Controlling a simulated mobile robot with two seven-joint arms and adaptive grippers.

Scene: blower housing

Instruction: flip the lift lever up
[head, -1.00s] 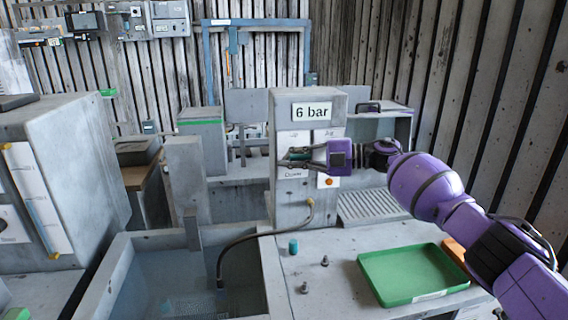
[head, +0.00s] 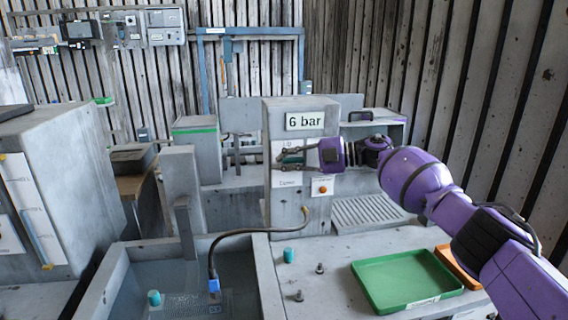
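The grey housing (head: 285,205) with the "6 bar" sign stands in the middle of the head view. On its front is a white label panel (head: 286,181) with a dark green part, apparently the lever (head: 292,158), in front of it. My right gripper (head: 281,159) reaches in from the right, its two fingers above and below this green part. Fingers and palm partly cover the lever, so its exact position and any contact are unclear. I cannot tell whether the fingers are closed on it. My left gripper is out of view.
An orange button (head: 322,190) sits below the gripper. A brown hose (head: 250,232) runs from the housing to a blue connector (head: 214,285) in the basin. A green tray (head: 405,280), a teal cylinder (head: 288,255) and small metal pegs (head: 299,296) are on the bench below.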

